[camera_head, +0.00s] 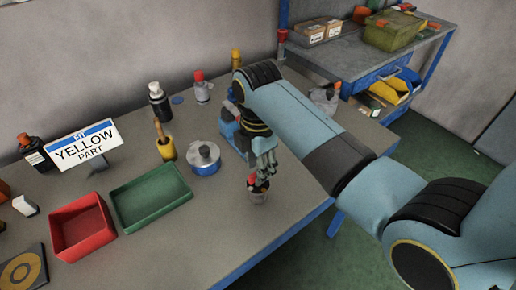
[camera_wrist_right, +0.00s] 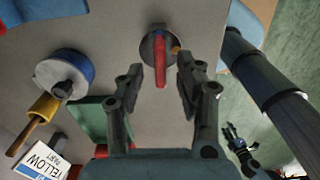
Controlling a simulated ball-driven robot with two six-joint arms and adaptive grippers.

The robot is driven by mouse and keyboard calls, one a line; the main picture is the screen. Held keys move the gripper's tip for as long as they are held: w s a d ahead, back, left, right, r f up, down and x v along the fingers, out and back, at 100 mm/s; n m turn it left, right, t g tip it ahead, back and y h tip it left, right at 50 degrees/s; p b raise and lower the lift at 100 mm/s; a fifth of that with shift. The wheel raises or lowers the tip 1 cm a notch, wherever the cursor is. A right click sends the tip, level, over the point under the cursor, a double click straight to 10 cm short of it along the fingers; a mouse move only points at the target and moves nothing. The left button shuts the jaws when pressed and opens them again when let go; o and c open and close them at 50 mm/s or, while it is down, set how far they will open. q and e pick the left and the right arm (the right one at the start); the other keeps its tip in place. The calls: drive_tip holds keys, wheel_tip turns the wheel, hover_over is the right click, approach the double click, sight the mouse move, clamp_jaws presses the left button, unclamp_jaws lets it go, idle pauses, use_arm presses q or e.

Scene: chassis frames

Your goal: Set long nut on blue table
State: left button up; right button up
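My right gripper (camera_head: 265,160) is open above the near edge of the grey-topped table (camera_head: 200,245), which has a blue front edge. In the head view the pot (camera_head: 258,194) stands below the gripper. I cannot tell any long nut for sure. A small dark jointed part low right in the wrist view may be my left gripper; its state is unclear.
Left of the pot are a round blue-and-grey container (camera_head: 205,160), a yellow pot (camera_head: 166,150), a green tray (camera_head: 150,198), a red tray (camera_head: 80,228) and a sign (camera_head: 86,146). A blue-framed bench (camera_head: 350,55) with boxes stands at the back right.

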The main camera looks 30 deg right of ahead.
wheel_tip(320, 180, up, 10)
drive_tip(key=shift+b, duration=0.45)
drive_tip(key=shift+f, duration=0.1)
drive_tip(key=s+d+r+m+t+h, duration=0.1)
drive_tip(key=s+d+m+t, duration=0.1)
drive_tip(key=s+m, duration=0.7)
drive_tip(key=s+d+r+m+t, duration=0.1)
drive_tip(key=s+d+m+t, duration=0.1)
drive_tip(key=s+m, duration=0.75)
drive_tip(key=s+d+f+g+b, duration=0.15)
drive_tip(key=f+b, duration=0.55)
drive_tip(key=f, duration=1.4)
drive_tip(key=s+d+f+b, duration=0.15)
drive_tip(key=f+b, duration=0.55)
drive_tip(key=f, duration=1.5)
drive_tip(key=s+f+b, duration=0.4)
drive_tip(key=s+f, duration=0.5)
drive_tip(key=f, duration=0.2)
drive_tip(key=s+f+g+b, duration=0.1)
drive_tip(key=s+f+b, duration=0.4)
drive_tip(key=s+f, duration=0.4)
wheel_tip(320, 180, down, 3)
drive_tip(key=shift+d+r, duration=0.2)
drive_tip(key=shift+d, duration=0.15)
